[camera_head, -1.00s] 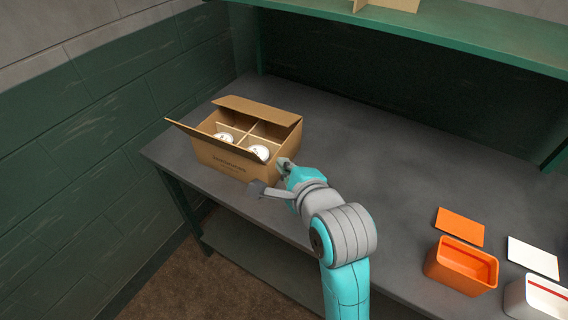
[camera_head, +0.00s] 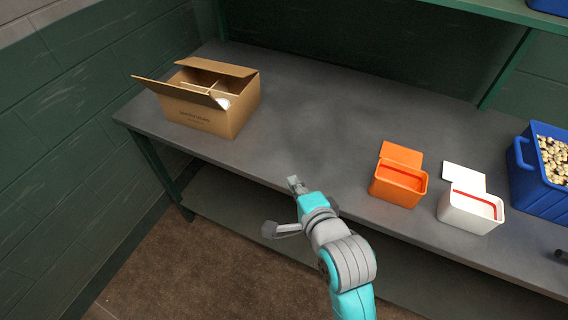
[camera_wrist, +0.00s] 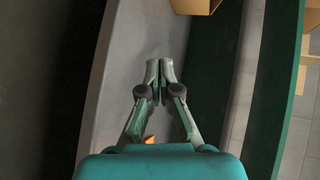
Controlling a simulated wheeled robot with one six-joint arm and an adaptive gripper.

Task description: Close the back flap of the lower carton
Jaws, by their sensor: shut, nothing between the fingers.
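The lower carton (camera_head: 205,117) is a brown cardboard box on the left end of the grey bench. Its back flap (camera_head: 217,67) stands up and leans out at the far side. Another flap (camera_head: 178,93) juts out toward the near left. Dividers and one white round item (camera_head: 223,102) show inside. In the wrist view a corner of brown cardboard (camera_wrist: 195,5) shows at the top edge. My gripper (camera_head: 295,183) is at the bench's front edge, right of and nearer than the carton, clear of it. In the wrist view its fingers (camera_wrist: 159,72) are together and empty.
An orange tub (camera_head: 398,187) and a white tub (camera_head: 470,210), each with a lid behind, stand on the right. A blue bin (camera_head: 530,185) is beyond them. A green shelf (camera_head: 490,12) crosses above. The middle of the grey bench (camera_head: 310,110) is clear.

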